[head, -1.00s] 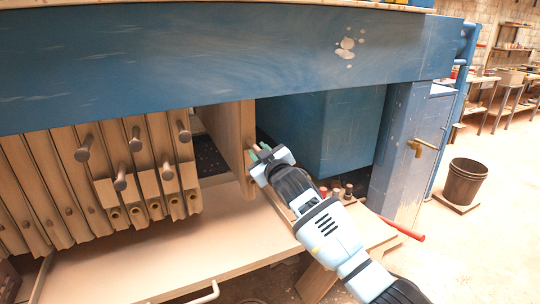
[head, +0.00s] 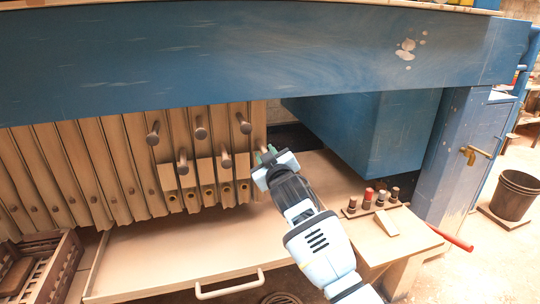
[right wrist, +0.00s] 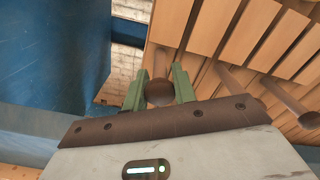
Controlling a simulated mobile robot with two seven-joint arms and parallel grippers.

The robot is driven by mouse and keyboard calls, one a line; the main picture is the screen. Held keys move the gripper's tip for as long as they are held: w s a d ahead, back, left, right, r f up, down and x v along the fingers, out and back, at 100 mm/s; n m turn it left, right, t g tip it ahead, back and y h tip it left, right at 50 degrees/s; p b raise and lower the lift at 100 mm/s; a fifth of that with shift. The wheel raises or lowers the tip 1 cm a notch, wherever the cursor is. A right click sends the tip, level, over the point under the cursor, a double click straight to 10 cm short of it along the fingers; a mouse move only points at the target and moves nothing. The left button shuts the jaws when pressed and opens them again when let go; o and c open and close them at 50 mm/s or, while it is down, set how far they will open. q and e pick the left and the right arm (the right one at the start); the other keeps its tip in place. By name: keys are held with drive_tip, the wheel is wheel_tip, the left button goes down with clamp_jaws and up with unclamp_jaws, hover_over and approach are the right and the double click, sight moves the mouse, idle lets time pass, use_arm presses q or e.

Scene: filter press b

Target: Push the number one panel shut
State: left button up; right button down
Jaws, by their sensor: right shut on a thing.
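The tan number one panel (head: 258,120) stands upright at the right end of a row of similar panels (head: 95,165) under the blue beam. It sits close against its neighbour; I see no clear gap between them. My right gripper (head: 266,155) is at this end panel's near edge. In the right wrist view, its green fingers (right wrist: 160,84) are shut around the round brown end of a handle peg (right wrist: 159,94) on the panel (right wrist: 172,22). The gripper hides most of that peg in the head view. My left gripper is not in view.
A blue block (head: 375,130) hangs right of the panels, with an open gap between. Below is a pale tray (head: 180,255) with a white handle (head: 228,286). A small bench (head: 395,245) with several knobs stands at right. A slatted crate (head: 65,265) is at lower left.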

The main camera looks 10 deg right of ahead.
drive_tip(key=shift+s+a+f, duration=0.1)
drive_tip(key=shift+a+f, duration=0.2)
drive_tip(key=shift+a, duration=0.05)
drive_tip(key=c, duration=1.3)
unclamp_jaws()
drive_tip(key=shift+o, duration=0.9)
drive_tip(key=shift+a+r, duration=0.1)
drive_tip(key=shift+r, duration=0.05)
drive_tip(key=shift+d+r, duration=0.1)
drive_tip(key=shift+d, duration=0.1)
drive_tip(key=shift+s, duration=0.6)
drive_tip(key=s+p, duration=0.1)
drive_tip(key=s, duration=0.5)
drive_tip(key=shift+s+d, duration=0.2)
drive_tip(key=shift+s, duration=0.05)
